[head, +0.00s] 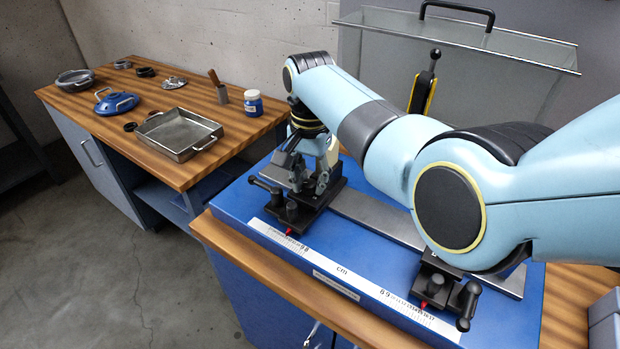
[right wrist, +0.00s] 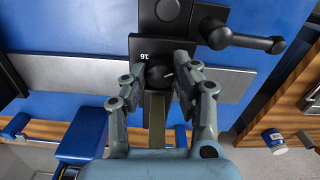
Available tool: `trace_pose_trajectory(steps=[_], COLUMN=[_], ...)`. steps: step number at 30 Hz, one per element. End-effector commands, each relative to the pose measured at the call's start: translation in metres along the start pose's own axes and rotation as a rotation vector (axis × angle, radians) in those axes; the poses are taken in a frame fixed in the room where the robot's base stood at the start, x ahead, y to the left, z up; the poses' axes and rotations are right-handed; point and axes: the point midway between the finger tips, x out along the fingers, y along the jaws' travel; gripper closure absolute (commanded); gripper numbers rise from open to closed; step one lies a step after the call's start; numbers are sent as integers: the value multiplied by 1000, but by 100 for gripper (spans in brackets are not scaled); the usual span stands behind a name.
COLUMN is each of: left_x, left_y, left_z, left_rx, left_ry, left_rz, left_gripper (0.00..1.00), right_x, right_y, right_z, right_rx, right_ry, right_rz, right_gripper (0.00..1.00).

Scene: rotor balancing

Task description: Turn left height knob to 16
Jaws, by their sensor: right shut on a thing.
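The left height knob (right wrist: 158,76) is a dark round knob with a pale pointer line. It sits between the fingers of my right gripper (right wrist: 160,88) in the right wrist view, and they are shut on it. A number 16 (right wrist: 145,57) shows upside down on the black block beside the knob. In the head view, my right gripper (head: 303,178) reaches down at the left black support (head: 322,203) on the blue machine bed, and the knob is hidden there. The pointer's exact reading cannot be told. My left gripper is not in view.
A black lever (right wrist: 245,42) juts out near the gripper. The right support (head: 436,278) stands along the steel rail (head: 380,222), with a cm scale (head: 343,270) in front. A clear guard (head: 375,60) stands behind. The left bench (head: 160,95) holds a metal tray (head: 205,143).

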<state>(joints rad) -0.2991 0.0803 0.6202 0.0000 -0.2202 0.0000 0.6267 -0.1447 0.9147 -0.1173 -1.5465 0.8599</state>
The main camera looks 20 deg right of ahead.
Motion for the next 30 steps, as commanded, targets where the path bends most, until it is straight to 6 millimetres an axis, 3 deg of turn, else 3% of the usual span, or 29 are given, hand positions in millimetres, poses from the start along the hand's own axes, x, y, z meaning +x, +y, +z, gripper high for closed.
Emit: trace_pose_trajectory(steps=[9, 18, 19, 21, 24, 30], left_x=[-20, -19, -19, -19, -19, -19], left_y=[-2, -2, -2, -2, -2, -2], left_z=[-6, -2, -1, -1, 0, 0], left_rx=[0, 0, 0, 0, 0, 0], left_ry=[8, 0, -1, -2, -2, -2], left_rz=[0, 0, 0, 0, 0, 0], left_gripper=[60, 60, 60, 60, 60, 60], right_x=[-2, 0, 0, 0, 0, 0], right_y=[0, 0, 0, 0, 0, 0], right_z=[0, 0, 0, 0, 0, 0], right_rx=[-254, -275, -275, -275, -274, -274], right_ry=[0, 0, 1, 1, 0, 0], right_rz=[0, -1, -1, -1, -1, -1], right_gripper=[100, 100, 69, 60, 48, 48])
